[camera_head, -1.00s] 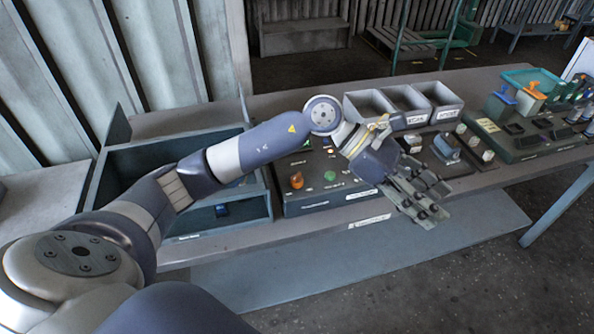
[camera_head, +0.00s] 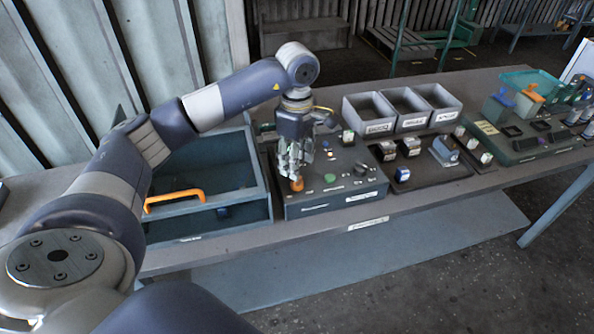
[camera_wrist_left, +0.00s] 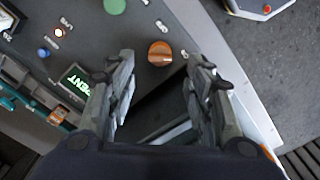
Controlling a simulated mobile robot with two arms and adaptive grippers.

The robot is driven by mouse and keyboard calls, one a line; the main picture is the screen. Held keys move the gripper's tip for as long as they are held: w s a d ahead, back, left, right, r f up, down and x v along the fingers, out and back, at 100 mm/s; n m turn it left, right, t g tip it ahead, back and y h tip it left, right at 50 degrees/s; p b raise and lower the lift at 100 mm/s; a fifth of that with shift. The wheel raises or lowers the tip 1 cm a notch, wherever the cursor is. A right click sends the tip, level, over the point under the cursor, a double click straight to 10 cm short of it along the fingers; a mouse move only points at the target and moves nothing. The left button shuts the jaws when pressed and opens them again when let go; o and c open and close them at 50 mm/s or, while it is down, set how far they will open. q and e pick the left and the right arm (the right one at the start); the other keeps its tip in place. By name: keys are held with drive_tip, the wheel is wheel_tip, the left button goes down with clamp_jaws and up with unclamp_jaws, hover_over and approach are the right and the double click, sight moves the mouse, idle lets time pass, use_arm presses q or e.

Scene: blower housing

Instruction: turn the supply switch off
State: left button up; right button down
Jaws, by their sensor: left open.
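The orange rotary knob (camera_head: 297,184) sits at the front left of the grey control panel (camera_head: 335,204); I take it for the supply switch, but its label is too small to read. In the left wrist view the knob (camera_wrist_left: 160,53) lies ahead of and between the fingertips, with its ridge across the picture. My left gripper (camera_head: 293,168) points down just above and behind the knob, partly covering the panel. It is open and empty in the left wrist view (camera_wrist_left: 163,75). I cannot tell whether a finger touches the knob. My right gripper is not in view.
A green button (camera_head: 330,178) is right of the knob. A blue-grey box (camera_head: 225,214) with an orange handle (camera_head: 174,199) stands left of the panel. Three grey bins (camera_head: 379,127) stand behind. A tray of small blocks (camera_head: 440,176) lies right.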

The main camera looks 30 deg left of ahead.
sight(297, 183)
use_arm(q)
drive_tip(key=shift+f+p, duration=0.55)
drive_tip(key=shift+f, duration=2.15)
drive_tip(key=c, duration=1.1)
